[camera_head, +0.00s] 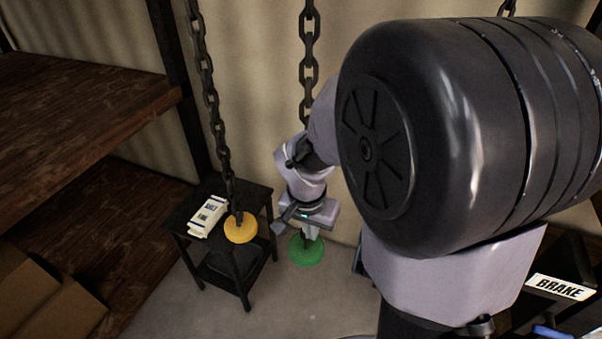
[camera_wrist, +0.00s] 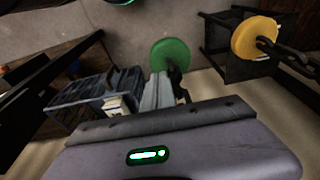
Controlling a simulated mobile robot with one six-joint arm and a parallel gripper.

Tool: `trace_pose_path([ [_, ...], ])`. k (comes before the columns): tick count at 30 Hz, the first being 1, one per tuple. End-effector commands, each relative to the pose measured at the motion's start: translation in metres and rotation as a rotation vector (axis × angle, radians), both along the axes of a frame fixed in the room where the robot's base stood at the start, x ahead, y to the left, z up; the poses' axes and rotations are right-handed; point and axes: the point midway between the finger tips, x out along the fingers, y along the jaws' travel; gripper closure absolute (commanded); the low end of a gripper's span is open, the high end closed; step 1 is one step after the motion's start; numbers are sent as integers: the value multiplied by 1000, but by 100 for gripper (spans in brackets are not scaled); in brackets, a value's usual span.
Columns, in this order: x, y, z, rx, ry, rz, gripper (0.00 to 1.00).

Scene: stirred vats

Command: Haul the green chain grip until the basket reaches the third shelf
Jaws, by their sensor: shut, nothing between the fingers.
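The green chain grip (camera_head: 306,251) is a round disc hanging low over the floor, on the middle chain (camera_head: 309,60). It also shows in the wrist view (camera_wrist: 171,53). My gripper (camera_head: 310,232) is just above the disc, pointing down, with its fingers shut and empty. In the wrist view the fingers (camera_wrist: 158,90) appear close beside the short chain above the disc; I cannot tell whether they touch it. A blue-grey slatted crate (camera_wrist: 72,103) in the wrist view, with a pale box by it, may be the basket. The basket is not identifiable in the head view.
A yellow disc (camera_head: 240,228) hangs on another chain (camera_head: 211,95), left of the green one, beside a small black table (camera_head: 188,222) with a pale packet (camera_head: 208,216). Wooden shelves (camera_head: 75,110) stand at the left. A BRAKE label (camera_head: 560,287) is at the lower right.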

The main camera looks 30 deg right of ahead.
Motion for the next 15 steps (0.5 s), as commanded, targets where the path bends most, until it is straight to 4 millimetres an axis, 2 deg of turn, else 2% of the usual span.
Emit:
trace_pose_path([
  [15, 1, 0, -34, 0, -3, 5, 100],
])
